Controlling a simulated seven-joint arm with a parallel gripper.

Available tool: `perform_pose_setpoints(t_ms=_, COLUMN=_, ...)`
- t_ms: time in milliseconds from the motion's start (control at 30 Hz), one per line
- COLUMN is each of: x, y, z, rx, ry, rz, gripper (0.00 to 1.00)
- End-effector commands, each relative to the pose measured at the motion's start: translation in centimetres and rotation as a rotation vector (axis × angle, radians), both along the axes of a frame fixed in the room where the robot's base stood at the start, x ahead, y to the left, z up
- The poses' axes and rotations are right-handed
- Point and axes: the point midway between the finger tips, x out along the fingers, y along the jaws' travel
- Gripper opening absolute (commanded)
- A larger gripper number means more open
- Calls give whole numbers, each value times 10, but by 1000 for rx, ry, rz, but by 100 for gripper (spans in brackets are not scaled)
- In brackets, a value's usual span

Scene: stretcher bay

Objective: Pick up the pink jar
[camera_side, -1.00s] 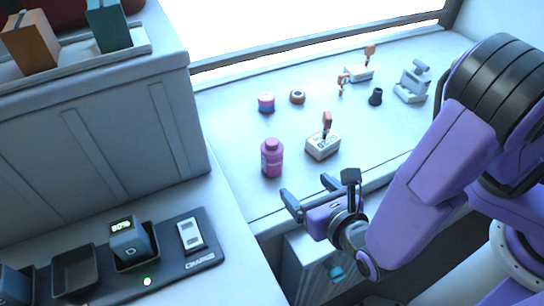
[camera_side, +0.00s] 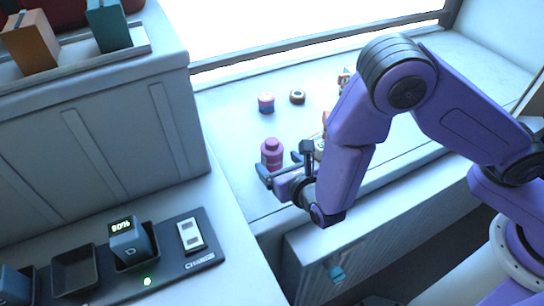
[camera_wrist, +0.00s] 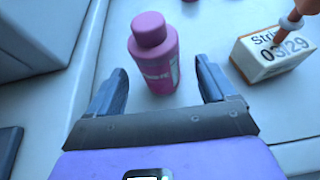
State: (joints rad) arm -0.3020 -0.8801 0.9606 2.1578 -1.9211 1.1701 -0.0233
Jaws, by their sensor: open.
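The pink jar (camera_side: 271,153) stands upright on the pale counter, and its lower part is partly hidden by my gripper in the side view. In the wrist view the jar (camera_wrist: 154,58) shows its cap, shoulder and a label with white print. My gripper (camera_side: 279,162) is open and empty, close in front of the jar. In the wrist view my gripper's fingers (camera_wrist: 158,82) are spread, one on each side of the jar's lower part, with gaps visible between fingers and jar. The jar lies just ahead of the fingertips or between them; I cannot tell exactly.
A white box (camera_wrist: 273,52) marked "03/29" with an orange-handled item on it stands right of the jar. A grey cabinet (camera_side: 120,130) rises at left.

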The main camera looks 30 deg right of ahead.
Motion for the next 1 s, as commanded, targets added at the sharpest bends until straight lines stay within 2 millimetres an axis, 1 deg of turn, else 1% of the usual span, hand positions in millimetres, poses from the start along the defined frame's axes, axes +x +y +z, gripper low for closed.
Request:
perform_pose_setpoints(t_ms=133, x=22, y=-1, z=-4, rx=2, ry=0, rz=-6, gripper=84)
perform_pose_setpoints(t_ms=300, x=40, y=0, z=-11, rx=-1, ry=0, rz=-3, gripper=84)
perform_pose_setpoints(t_ms=400, x=44, y=0, z=-12, rx=0, ry=0, rz=-1, gripper=84)
perform_pose_setpoints(t_ms=600, x=44, y=0, z=-12, rx=0, ry=0, rz=-1, gripper=84)
perform_pose_setpoints(t_ms=633, x=44, y=0, z=-12, rx=0, ry=0, rz=-1, gripper=78)
perform_pose_setpoints(t_ms=667, x=44, y=0, z=-12, rx=0, ry=0, rz=-1, gripper=68)
perform_pose_setpoints(t_ms=700, x=44, y=0, z=-12, rx=0, ry=0, rz=-1, gripper=55)
perform_pose_setpoints(t_ms=800, x=44, y=0, z=-12, rx=0, ry=0, rz=-1, gripper=25)
perform_pose_setpoints(t_ms=1000, x=44, y=0, z=-12, rx=0, ry=-1, rz=-1, gripper=25)
